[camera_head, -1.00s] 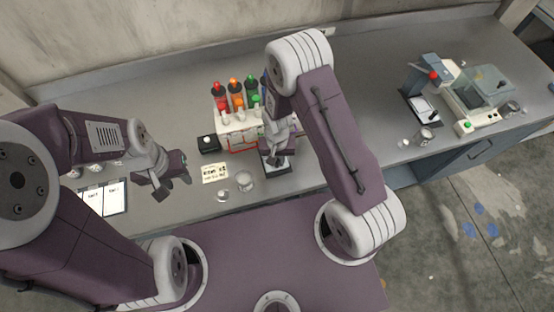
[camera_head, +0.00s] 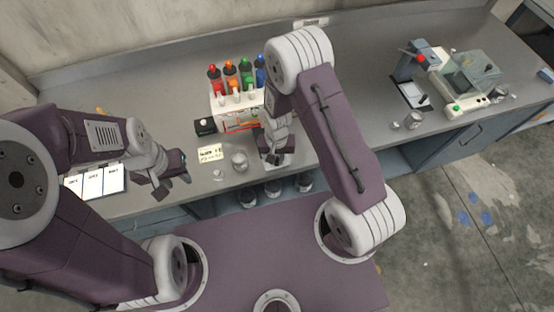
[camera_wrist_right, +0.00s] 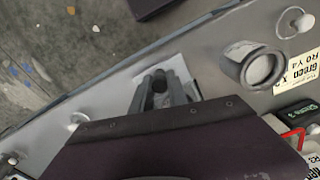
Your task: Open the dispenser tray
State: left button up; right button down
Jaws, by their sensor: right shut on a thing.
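The dispenser (camera_head: 232,118) is a white box with red, orange, green and blue bottles in its top, standing on the grey counter. My right gripper (camera_head: 272,158) is low in front of its right part, shut on the dispenser tray. The tray's pale surface (camera_head: 287,160) shows beside the fingers, near the counter's front edge. In the right wrist view, the fingers (camera_wrist_right: 160,97) are over the pale tray plate (camera_wrist_right: 182,68); their exact contact is hidden. My left gripper (camera_head: 172,187) is open and empty, in front of the counter at left.
A label card (camera_head: 210,154), a small cup (camera_head: 239,161) and a black box with a white knob (camera_head: 205,126) stand left of my right gripper. White cards (camera_head: 93,184) lie at left. Machines (camera_head: 465,80) stand at right. Jars (camera_head: 272,188) show below the counter edge.

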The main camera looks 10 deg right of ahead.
jog(key=c, duration=1.3)
grip_release()
jog(key=shift+w+f, duration=0.2)
jog(key=shift+w, duration=0.25)
jog(key=shift+s+r, duration=0.2)
jog(key=shift+s, duration=0.3)
notch_tip(320, 180, up, 9)
jog(key=shift+r+b, duration=0.1)
jog(key=shift+b, duration=0.4)
jog(key=shift+w, duration=0.1)
